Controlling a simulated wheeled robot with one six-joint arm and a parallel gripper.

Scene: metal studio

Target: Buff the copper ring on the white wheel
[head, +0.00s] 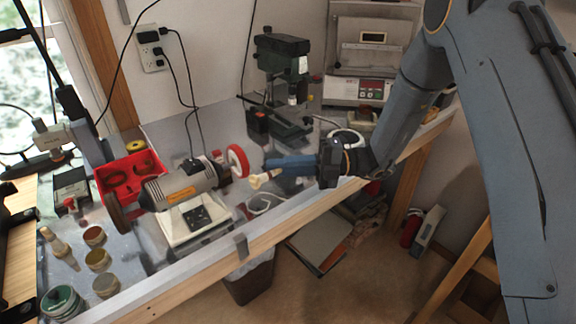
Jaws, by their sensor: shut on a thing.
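The bench buffing machine (180,185) stands on the bench with a white wheel (238,161) on its right end and a brown wheel (117,213) on its left end. The white wheel has a red centre. My gripper (268,176) is at the right of the white wheel, its blue fingers pointing left. It is shut on a pale, wood-coloured holder (259,181), whose tip is a short way right of and below the wheel, seemingly apart from it. I cannot make out the copper ring; it is too small or hidden at the holder's tip.
A red tray (110,183) lies behind the machine at left. Several round tins, including a green one (62,303), stand at front left. A green drill press (281,60) and a grey kiln-like box (372,50) stand at the back. A white cable (262,202) lies beneath my gripper.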

